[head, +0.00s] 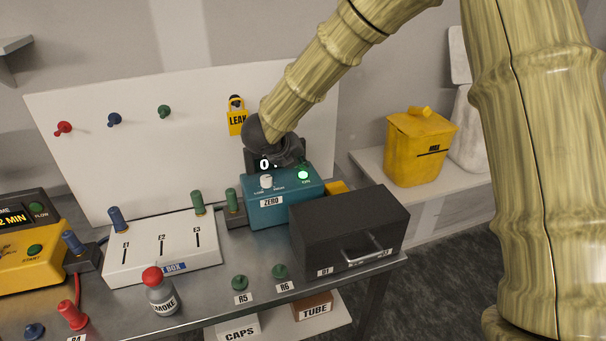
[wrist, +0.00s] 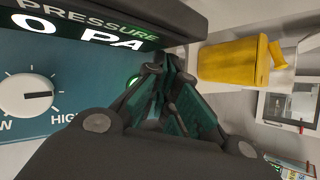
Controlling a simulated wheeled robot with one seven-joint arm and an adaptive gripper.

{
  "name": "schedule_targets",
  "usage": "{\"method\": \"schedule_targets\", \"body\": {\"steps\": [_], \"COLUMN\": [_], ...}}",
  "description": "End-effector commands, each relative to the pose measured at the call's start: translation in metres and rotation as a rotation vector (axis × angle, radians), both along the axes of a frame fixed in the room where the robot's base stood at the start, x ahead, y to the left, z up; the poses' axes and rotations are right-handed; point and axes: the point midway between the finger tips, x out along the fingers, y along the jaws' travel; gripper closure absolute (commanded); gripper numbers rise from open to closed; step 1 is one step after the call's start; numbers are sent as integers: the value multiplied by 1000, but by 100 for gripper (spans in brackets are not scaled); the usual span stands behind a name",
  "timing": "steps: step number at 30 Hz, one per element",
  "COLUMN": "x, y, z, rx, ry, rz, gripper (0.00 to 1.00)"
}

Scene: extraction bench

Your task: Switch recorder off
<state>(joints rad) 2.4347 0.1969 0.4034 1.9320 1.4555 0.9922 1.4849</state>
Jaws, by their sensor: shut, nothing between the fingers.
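A teal box (head: 285,205) stands at the back of the bench, with a black display reading 0, a white knob (head: 266,181), a ZERO label and a lit green button (head: 303,175). In the wrist view its display (wrist: 85,28) reads PRESSURE 0 PA, and the knob (wrist: 27,94) sits between LOW and HIGH. I cannot read the word recorder on anything. My gripper (wrist: 167,68) is shut and empty, close in front of the box face. Its fingers hide most of the green button, whose edge glows beside them; contact cannot be told. In the head view the dark gripper covers part of the display.
A black drawer box (head: 345,235) with a handle stands right of the teal box. A white box (head: 160,250), a SMOKE bottle (head: 162,295) and a yellow START unit (head: 30,262) are to the left. A yellow bin (head: 415,150) stands on a shelf at right.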

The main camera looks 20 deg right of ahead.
Motion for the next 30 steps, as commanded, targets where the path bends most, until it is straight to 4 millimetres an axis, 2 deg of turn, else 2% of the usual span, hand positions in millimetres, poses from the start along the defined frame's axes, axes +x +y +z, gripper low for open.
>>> {"method": "schedule_targets", "body": {"steps": [10,30], "x": [0,0], "y": [0,0], "z": [-9,-11], "rx": [0,0], "ry": [0,0], "rz": [0,0], "gripper": [100,100]}}
